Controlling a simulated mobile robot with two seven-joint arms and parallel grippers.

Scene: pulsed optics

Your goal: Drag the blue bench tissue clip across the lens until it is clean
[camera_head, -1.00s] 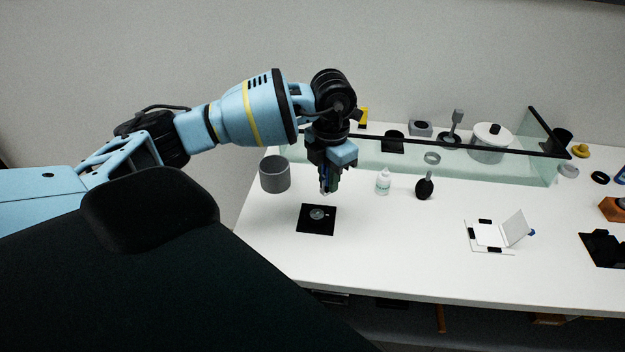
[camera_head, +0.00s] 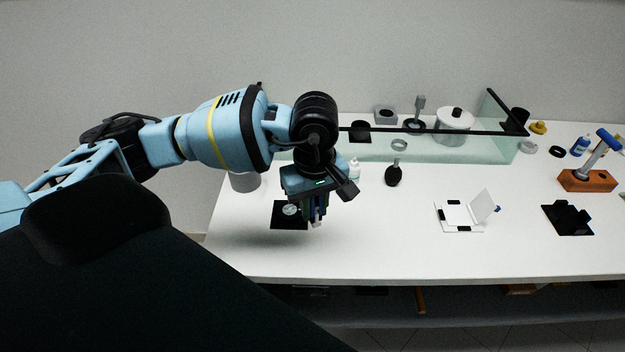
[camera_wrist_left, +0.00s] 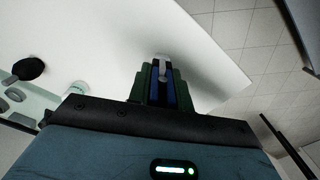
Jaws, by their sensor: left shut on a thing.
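My left gripper (camera_head: 315,218) is shut on the blue bench tissue clip (camera_head: 318,207). In the left wrist view the blue clip (camera_wrist_left: 171,88) shows between the green fingers, with a pale grey-white piece along its middle. The round glassy lens (camera_head: 290,210) lies on a black square mat (camera_head: 284,223) on the white bench. The gripper is to the right of the lens and covers the mat's right edge; it looks above the bench and apart from the lens. Whether the lens is clean is too small to tell. My right gripper is not in view.
Behind the gripper stand a grey cup (camera_head: 244,182), a white bottle (camera_head: 354,169) and a black blower bulb (camera_head: 393,175). A glass screen (camera_head: 440,147) runs along the back. A white hinged holder (camera_head: 459,217) stands to the right. The front middle of the bench is clear.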

